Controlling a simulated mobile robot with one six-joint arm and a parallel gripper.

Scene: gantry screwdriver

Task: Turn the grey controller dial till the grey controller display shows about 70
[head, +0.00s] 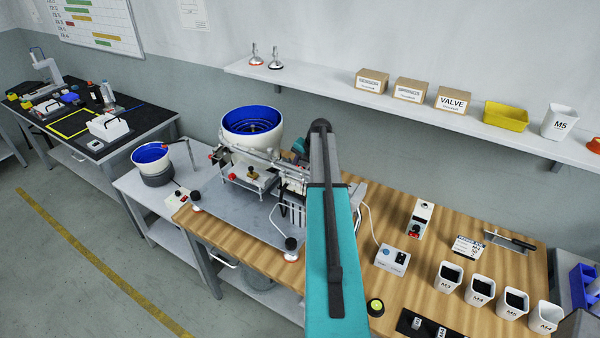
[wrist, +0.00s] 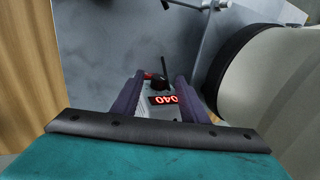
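In the wrist view, the grey controller (wrist: 157,113) shows between and beyond my gripper's fingers. Its red-lit display (wrist: 163,100) appears upside down and seems to read 040. The black dial (wrist: 159,84) sits just beyond the display, with a red part beside it. My gripper (wrist: 160,77) has two dark purple fingers spread apart, one on each side of the dial. I see gaps between them and the dial, but cannot tell the height above it. In the head view, my arm and the machinery hide the gripper.
A large white bowl feeder (head: 250,145) stands near my arm; a smaller bowl (head: 152,158) is farther left. The wooden bench (head: 440,240) carries a switch box (head: 393,258), and several white bins stand at the right. In the wrist view, a white rounded body (wrist: 275,85) is close on the right.

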